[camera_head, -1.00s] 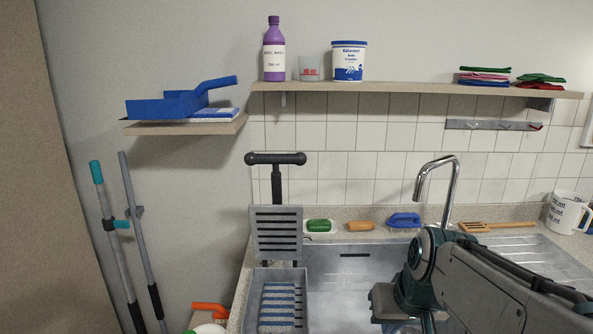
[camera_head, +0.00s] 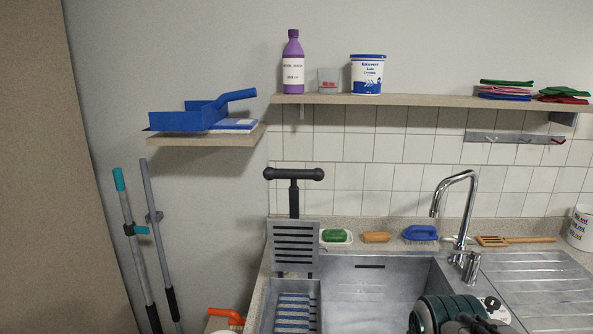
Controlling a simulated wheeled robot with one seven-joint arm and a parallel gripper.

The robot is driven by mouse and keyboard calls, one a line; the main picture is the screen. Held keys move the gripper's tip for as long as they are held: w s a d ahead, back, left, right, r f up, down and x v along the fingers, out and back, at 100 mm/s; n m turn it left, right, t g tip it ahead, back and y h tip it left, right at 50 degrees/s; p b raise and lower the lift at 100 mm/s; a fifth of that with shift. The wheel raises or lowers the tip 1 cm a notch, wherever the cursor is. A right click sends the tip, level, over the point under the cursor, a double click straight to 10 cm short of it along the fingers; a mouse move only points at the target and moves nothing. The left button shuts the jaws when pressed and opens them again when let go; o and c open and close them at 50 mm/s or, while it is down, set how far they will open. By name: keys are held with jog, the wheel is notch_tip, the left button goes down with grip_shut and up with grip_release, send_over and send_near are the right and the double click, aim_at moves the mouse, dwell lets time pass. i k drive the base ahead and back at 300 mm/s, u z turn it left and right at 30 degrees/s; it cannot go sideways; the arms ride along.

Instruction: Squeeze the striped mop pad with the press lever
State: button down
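The striped mop pad (camera_head: 292,311), blue and white, lies in the grey press basin (camera_head: 317,303) at the left of the sink. A slotted grey press plate (camera_head: 293,244) stands upright above the back of the basin. The black T-shaped press lever (camera_head: 293,175) rises behind the plate, its bar level at the top. Part of my arm shows at the bottom right, over the sink. My gripper's fingers are not visible, so I cannot see what they hold.
The sink (camera_head: 380,290) with its tall tap (camera_head: 462,210) is right of the press. A green soap (camera_head: 336,236), a tan sponge (camera_head: 376,237) and a blue brush (camera_head: 420,233) line its back edge. Shelves hang above. Two poles (camera_head: 135,245) lean at the left.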

aim_at(294, 241)
jog(key=z, duration=0.05)
jog(key=k, duration=1.15)
jog(key=u, duration=0.75)
jog(key=i, duration=1.5)
jog(key=z, duration=0.7)
